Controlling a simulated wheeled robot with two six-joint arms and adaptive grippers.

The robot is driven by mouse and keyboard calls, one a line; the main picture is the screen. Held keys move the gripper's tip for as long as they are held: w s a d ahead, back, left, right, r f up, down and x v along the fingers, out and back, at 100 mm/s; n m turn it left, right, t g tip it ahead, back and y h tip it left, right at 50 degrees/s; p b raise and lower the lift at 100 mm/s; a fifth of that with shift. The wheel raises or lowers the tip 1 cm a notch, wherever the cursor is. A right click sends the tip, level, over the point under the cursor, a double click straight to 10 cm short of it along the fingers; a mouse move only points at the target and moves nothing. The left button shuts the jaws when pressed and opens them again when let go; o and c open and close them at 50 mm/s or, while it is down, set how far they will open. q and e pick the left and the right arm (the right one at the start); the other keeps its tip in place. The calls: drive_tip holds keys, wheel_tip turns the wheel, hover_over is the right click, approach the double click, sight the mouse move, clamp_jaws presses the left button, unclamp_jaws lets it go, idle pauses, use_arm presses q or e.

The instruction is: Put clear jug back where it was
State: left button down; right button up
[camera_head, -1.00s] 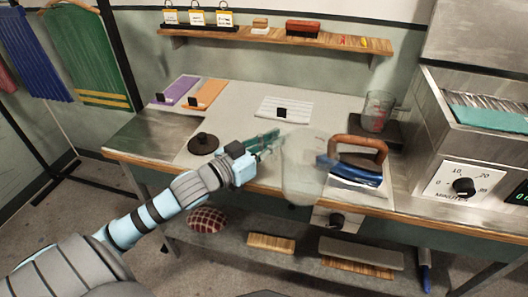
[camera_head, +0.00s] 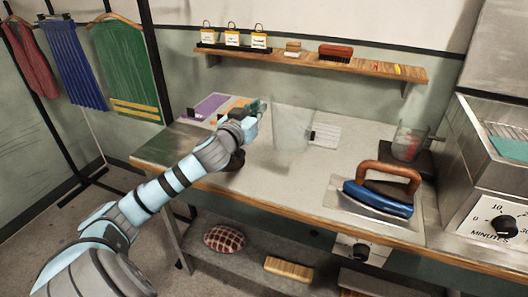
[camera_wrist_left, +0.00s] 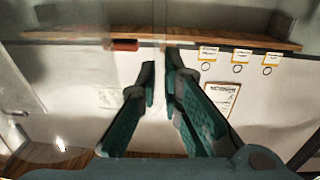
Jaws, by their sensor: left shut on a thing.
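A large clear jug (camera_head: 292,132), tapered and see-through, is at my left gripper (camera_head: 261,106) in the head view, over the back middle of the table. My left gripper is shut on the jug's left side. In the left wrist view the gripper's fingers (camera_wrist_left: 159,82) are close together, and faint see-through edges show on the left. Because the jug is so transparent, I cannot tell whether its base touches the table. My right gripper is not in view.
The table (camera_head: 290,185) has a clear middle. A smaller measuring jug (camera_head: 408,143) stands on a dark base at the right. A blue iron (camera_head: 380,196) sits at the front right. A wall shelf (camera_head: 300,60) runs above.

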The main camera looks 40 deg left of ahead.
use_arm(q)
wheel_tip(320, 180, down, 10)
drive_tip(key=shift+f+b, duration=0.2)
drive_tip(key=shift+b, duration=1)
drive_tip(key=shift+f, duration=0.1)
drive_tip(key=c, duration=1.8)
unclamp_jaws()
drive_tip(key=shift+o, duration=0.2)
drive_tip(key=shift+s, duration=0.15)
drive_tip(key=p+v, duration=0.3)
drive_tip(key=v, duration=0.9)
